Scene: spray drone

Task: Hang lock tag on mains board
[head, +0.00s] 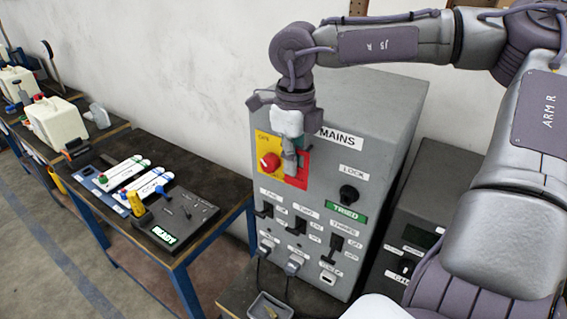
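The mains board is a grey cabinet (392,128) labelled MAINS, standing against the wall. On its front is a yellow panel (263,143) with a red rotary knob (269,161), beside an OFF label. My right gripper (290,165) points down in front of this panel, just right of the knob. A red flat piece (302,168) shows behind and beside its fingers. I cannot tell whether that is the lock tag or part of the panel, nor whether the fingers hold it. My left gripper is out of view.
Below the panel are a LOCK knob (348,194), a green TRIED label (346,212) and several black switches. A small tray (256,312) sits at the board's foot. A dark workbench (200,185) with a READY box (176,228) stands left. A darker unit (415,235) stands right.

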